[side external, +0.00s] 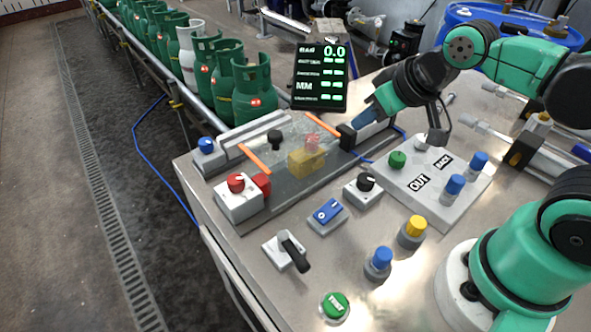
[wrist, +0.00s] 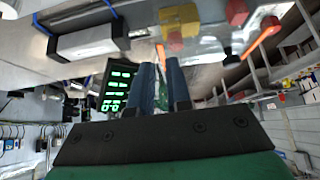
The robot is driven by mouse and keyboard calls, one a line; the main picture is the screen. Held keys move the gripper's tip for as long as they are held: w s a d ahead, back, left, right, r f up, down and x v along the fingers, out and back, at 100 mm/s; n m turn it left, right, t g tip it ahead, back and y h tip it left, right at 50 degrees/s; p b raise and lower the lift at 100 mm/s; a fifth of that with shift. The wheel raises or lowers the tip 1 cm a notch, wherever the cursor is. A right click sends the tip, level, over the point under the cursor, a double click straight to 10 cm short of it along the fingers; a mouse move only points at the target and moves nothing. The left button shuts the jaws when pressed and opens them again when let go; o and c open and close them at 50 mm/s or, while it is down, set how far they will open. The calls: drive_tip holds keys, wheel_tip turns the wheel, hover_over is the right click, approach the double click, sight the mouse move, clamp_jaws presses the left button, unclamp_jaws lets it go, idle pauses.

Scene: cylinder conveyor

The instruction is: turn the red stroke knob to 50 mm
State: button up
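The red knob (side external: 236,183) sits on top of a white box (side external: 238,203) at the near left corner of the fixture in the side view. It has a pale pointer mark, but I cannot read a scale there. A display (side external: 320,78) at the back shows 0.0 and MM. My gripper (side external: 362,120) is above the far right end of the fixture, well away from the red knob. In the wrist view my gripper's two blue fingers (wrist: 162,66) stand apart with nothing between them. Red parts show near the wrist view's top edge; I cannot tell which is the knob.
A yellow block (side external: 306,160) with a reddish part stands between orange bars. A black knob (side external: 366,182), blue rocker switch (side external: 327,211), black lever (side external: 294,251) and several push buttons stand in front. Green cylinders (side external: 253,85) line the conveyor behind. Bare metal lies between the controls.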

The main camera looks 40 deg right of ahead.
sight(235, 178)
drive_tip(key=o, duration=0.3)
drive_tip(key=shift+w+a+r, duration=0.2)
drive_tip(key=shift+o, duration=0.3)
drive_tip(key=w+a+m, duration=0.1)
drive_tip(key=w+a+r+g, duration=0.1)
drive_tip(key=w+a+m+g, duration=0.1)
drive_tip(key=a, duration=0.1)
drive_tip(key=shift+w+a+r+m+y, duration=0.1)
drive_tip(key=shift+w+r+m+y, duration=0.2)
drive_tip(key=shift+r+y, duration=0.1)
drive_tip(key=w+a, duration=0.1)
drive_tip(key=a+m+g, duration=0.1)
drive_tip(key=a, duration=0.1)
drive_tip(key=w+a+m+g, duration=0.1)
drive_tip(key=shift+w+a+f, duration=0.2)
drive_tip(key=shift+w, duration=0.15)
drive_tip(key=w+a+f+m+g, duration=0.1)
drive_tip(key=a, duration=0.1)
drive_tip(key=a+f+m+g, duration=0.1)
drive_tip(key=a, duration=0.2)
drive_tip(key=w+a+f+m, duration=0.1)
drive_tip(key=a+m, duration=0.1)
drive_tip(key=a, duration=0.1)
drive_tip(key=shift+w+a+f+g+h, duration=0.15)
drive_tip(key=shift+w+f+g+h, duration=0.15)
drive_tip(key=shift+f+g+h, duration=0.1)
drive_tip(key=shift+a+f, duration=0.2)
drive_tip(key=shift+f, duration=2.7)
